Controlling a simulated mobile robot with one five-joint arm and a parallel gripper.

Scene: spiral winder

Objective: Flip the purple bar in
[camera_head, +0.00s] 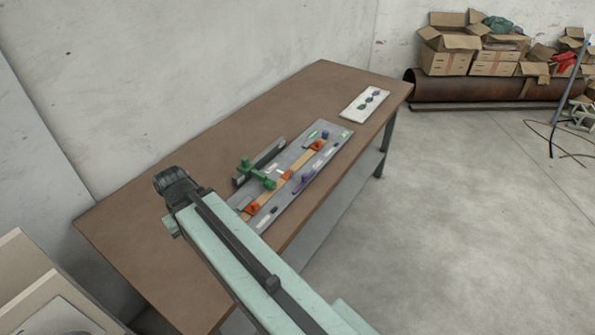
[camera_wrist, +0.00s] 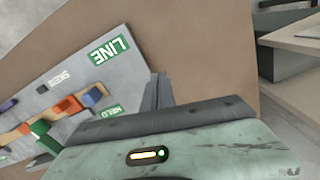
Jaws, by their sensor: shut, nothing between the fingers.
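The purple bar (camera_head: 303,181) is on the grey panel (camera_head: 330,133), along its right-hand edge between the two orange pieces. A small purple piece (camera_wrist: 8,104) shows at the left edge of the wrist view; I cannot tell whether it is the same bar. My gripper (camera_wrist: 158,88) is shut and empty, over the brown table top beside the panel's "LINE" label. In the head view my arm's dark end is left of the panel, well apart from the purple bar; the fingertips are hidden there.
A green lever (camera_head: 258,172) stands at the panel's left side. Orange pieces (camera_head: 316,146) and a blue knob (camera_head: 325,134) are also on it. A white card (camera_head: 364,103) lies at the table's far end.

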